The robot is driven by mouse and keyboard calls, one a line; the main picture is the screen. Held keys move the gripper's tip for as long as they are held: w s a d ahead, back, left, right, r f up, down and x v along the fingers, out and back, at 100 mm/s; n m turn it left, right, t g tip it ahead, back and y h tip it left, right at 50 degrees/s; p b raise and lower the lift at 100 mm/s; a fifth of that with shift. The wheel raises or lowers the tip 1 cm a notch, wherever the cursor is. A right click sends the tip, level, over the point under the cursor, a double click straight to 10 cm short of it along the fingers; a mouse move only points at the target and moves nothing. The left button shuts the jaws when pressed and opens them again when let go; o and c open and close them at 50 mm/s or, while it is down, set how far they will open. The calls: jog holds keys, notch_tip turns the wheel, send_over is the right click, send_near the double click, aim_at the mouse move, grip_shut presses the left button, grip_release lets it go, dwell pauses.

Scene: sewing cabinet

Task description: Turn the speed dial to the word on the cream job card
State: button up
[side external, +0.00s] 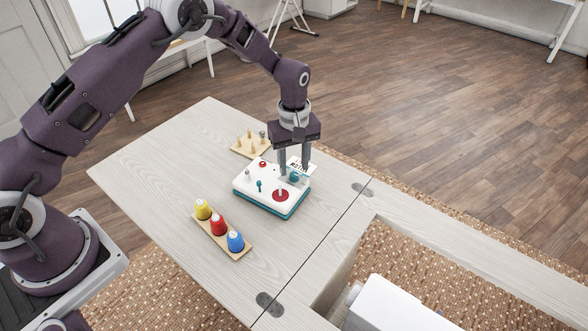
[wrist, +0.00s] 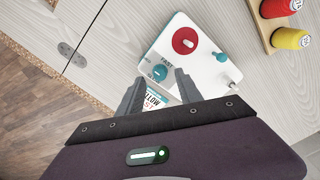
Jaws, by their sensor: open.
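The teal speed dial (side external: 294,177) sits on the white control box (side external: 242,186) with a teal base. In the wrist view the dial (wrist: 159,72) is just ahead of my fingertips, with the word FAST printed close to it. My gripper (side external: 293,168) is open, pointing down over the dial's end of the box; in the wrist view its two fingers (wrist: 160,80) are spread and empty. I cannot tell if they touch the dial. A pale card with dark lettering (wrist: 152,101) shows between the fingers, partly hidden; its full word is not legible. The dial's pointer setting is unclear.
The box also bears a red disc (side external: 281,196), a red button (side external: 263,164) and small levers. A wooden rack (side external: 222,241) holds yellow, red and blue spools. A pegged wooden block (side external: 241,151) lies behind the box. A hinge seam and cabinet opening lie to the right.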

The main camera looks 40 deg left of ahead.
aim_at(294, 176)
notch_tip(294, 176, down, 2)
jog(key=shift+f, duration=0.25)
grip_shut()
jog(key=shift+m, duration=0.4)
jog(key=m, duration=1.2)
jog(key=shift+m, duration=2)
